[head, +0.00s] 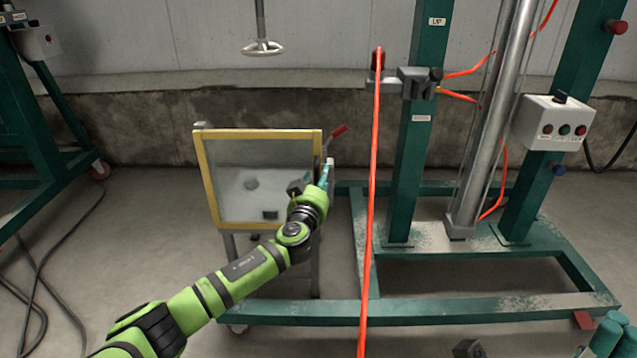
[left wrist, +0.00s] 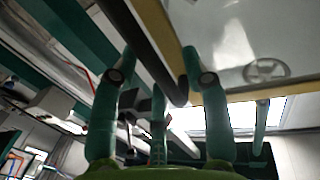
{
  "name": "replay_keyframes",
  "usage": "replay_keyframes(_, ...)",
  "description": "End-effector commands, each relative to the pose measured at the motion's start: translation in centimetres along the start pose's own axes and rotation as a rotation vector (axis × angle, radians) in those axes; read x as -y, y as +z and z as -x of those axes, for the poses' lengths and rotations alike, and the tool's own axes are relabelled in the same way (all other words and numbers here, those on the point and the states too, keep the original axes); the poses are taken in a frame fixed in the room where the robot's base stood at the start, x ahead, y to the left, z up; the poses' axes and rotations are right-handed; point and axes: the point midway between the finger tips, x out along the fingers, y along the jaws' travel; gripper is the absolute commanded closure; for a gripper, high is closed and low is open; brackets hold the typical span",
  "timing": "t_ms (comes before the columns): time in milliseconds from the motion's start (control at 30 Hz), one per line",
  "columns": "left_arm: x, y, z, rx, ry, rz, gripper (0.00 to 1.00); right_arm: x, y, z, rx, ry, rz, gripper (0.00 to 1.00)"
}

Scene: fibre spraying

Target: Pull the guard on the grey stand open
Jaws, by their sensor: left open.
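The guard (head: 262,133) is a clear panel in a yellow frame, on the front of the grey stand (head: 229,245). It looks shut. My left gripper (head: 326,172) is at the guard's right edge, its teal fingers open. In the left wrist view, the guard's yellow frame (left wrist: 162,22) and a dark bar (left wrist: 140,42), probably its handle, run between the open fingers of my left gripper (left wrist: 160,62). I cannot tell whether the fingers touch the bar. Teal fingers of my right gripper (head: 610,338) show at the bottom right corner, partly cut off.
A red-orange hose (head: 370,210) hangs just right of my left gripper. A green frame (head: 420,130) with a low base (head: 400,312) and a control box (head: 556,124) stands on the right. Black cables (head: 40,275) lie on the left floor.

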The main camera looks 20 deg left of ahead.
Motion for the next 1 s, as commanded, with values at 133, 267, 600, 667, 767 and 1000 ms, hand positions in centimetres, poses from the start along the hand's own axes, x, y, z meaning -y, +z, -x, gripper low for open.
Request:
replay_keyframes(133,0.0,0.0,0.0,0.0,0.001,0.0,0.74,0.0,0.0,0.0,0.0,0.0,0.0,1.0)
replay_keyframes(267,0.0,0.0,0.0,0.0,0.0,0.0,1.0,0.0,0.0,0.0,0.0,0.0,0.0,1.0)
replay_keyframes(600,-0.1,0.0,0.9,0.002,0.026,0.001,1.0,0.1,0.1,-0.4,0.011,-0.002,0.001,1.0)
replay_keyframes(667,0.0,0.0,1.5,0.003,0.043,0.001,1.0,0.2,0.3,-0.7,0.023,-0.005,0.002,1.0)
replay_keyframes(767,0.0,0.0,2.9,0.004,0.088,0.001,1.0,0.6,0.8,-1.0,0.078,-0.013,-0.005,1.0)
replay_keyframes(1000,0.7,-0.1,8.3,0.007,0.256,-0.002,1.0,1.9,2.3,-2.5,0.217,-0.049,-0.008,1.0)
